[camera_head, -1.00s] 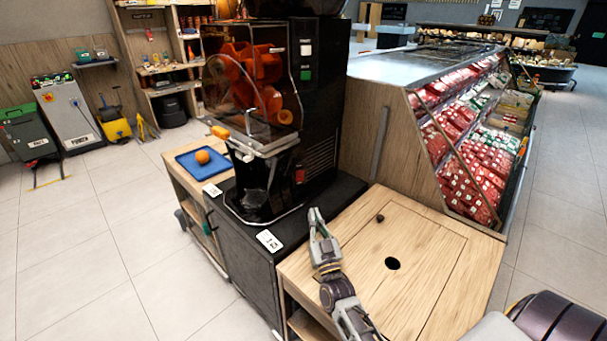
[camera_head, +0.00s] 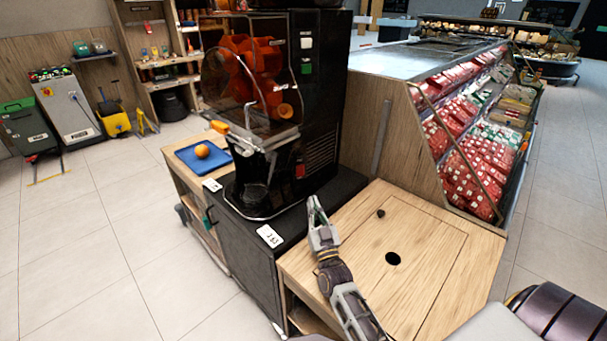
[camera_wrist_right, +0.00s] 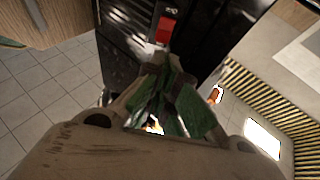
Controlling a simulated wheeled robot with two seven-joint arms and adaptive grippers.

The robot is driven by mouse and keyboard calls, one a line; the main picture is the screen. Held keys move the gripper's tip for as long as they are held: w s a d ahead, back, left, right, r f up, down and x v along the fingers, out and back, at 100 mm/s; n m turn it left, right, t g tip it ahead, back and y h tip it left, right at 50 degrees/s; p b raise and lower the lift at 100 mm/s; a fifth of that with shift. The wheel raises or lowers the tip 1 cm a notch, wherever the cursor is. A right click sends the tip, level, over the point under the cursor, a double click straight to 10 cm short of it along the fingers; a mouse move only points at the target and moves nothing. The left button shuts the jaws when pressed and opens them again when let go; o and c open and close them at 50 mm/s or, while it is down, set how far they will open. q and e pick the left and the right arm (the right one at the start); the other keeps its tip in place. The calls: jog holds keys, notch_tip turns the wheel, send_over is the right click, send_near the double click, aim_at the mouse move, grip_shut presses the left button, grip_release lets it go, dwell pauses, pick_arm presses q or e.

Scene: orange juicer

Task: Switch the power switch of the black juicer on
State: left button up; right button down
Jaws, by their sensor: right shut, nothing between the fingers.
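The black juicer (camera_head: 325,105) stands on a dark cabinet, with oranges behind its clear front cover. A red switch (camera_head: 300,170) sits low on its front panel, and the red switch also shows in the right wrist view (camera_wrist_right: 164,30). My right gripper (camera_head: 312,202) is shut and empty, raised in front of the juicer, below and to the right of the switch. In the right wrist view its closed fingertips (camera_wrist_right: 172,65) point at the panel just under the switch. Whether they touch cannot be told. My left gripper is not in view.
A wooden counter (camera_head: 430,272) with a round hole is under and right of my right arm. A blue tray (camera_head: 187,157) with an orange (camera_head: 202,151) is left of the juicer. A refrigerated display (camera_head: 375,130) stands behind the counter.

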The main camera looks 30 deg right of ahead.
send_near(300, 170)
jog(key=shift+w+r, duration=1.25)
jog(key=shift+r, duration=0.55)
jog(key=shift+w+d+r, duration=0.25)
jog(key=shift+w+d, duration=0.05)
jog(key=shift+w, duration=0.3)
jog(key=shift+w+d+r, duration=0.25)
jog(key=shift+w+d, duration=0.05)
jog(key=shift+w, duration=0.25)
jog(key=shift+w+r+b, duration=0.15)
jog(key=shift+w+b, duration=0.15)
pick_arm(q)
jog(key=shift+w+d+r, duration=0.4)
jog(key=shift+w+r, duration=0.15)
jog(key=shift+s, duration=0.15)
